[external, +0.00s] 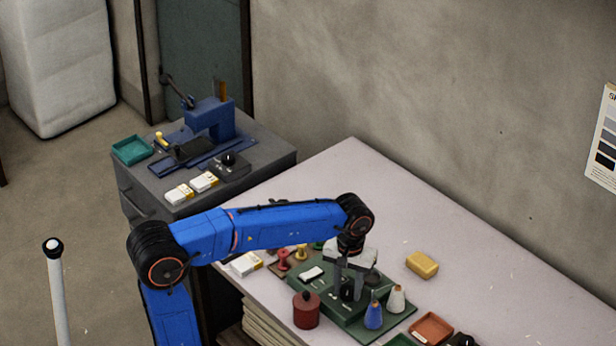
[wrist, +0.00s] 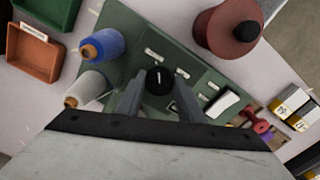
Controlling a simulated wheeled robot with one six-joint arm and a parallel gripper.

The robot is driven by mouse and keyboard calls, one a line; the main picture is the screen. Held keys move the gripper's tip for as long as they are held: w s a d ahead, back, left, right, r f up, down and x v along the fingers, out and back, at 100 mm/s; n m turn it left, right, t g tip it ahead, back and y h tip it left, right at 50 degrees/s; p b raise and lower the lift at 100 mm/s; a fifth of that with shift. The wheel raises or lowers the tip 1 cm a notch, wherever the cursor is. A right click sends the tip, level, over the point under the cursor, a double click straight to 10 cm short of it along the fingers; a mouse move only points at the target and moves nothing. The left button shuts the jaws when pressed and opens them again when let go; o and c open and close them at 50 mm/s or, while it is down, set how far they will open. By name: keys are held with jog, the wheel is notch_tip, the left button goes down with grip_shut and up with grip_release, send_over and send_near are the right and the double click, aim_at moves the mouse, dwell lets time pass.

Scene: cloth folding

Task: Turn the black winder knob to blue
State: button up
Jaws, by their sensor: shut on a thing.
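The black winder knob (wrist: 159,82) sits on the green winder box (external: 333,302), with a short white pointer line on its top. In the wrist view the line runs roughly up and down the picture. My gripper (external: 350,288) reaches down over the box and is shut on the knob, one finger on each side. A blue thread cone (external: 373,316) and a pale thread cone (external: 396,299) stand beside the knob, also at upper left in the wrist view. White label marks (wrist: 153,55) lie near the knob; their lettering is too small to read.
A white rocker piece (external: 311,273) is on the box. A dark red lidded pot (external: 306,310) stands close in front. Red and yellow spools (external: 283,259) stand left. An orange tray (external: 432,328) lies right; a yellow block (external: 422,264) lies behind. The table's back is clear.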

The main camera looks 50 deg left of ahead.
aim_at(348, 293)
jog(key=m, duration=1)
jog(key=shift+a+m, duration=0.1)
jog(key=shift+m, duration=0.3)
jog(key=shift+w+m, duration=0.1)
jog(key=shift+m, duration=1.9)
jog(key=o, duration=1.1)
jog(key=shift+c, duration=0.2)
notch_tip(348, 293, up, 17)
jog(key=shift+r, duration=0.2)
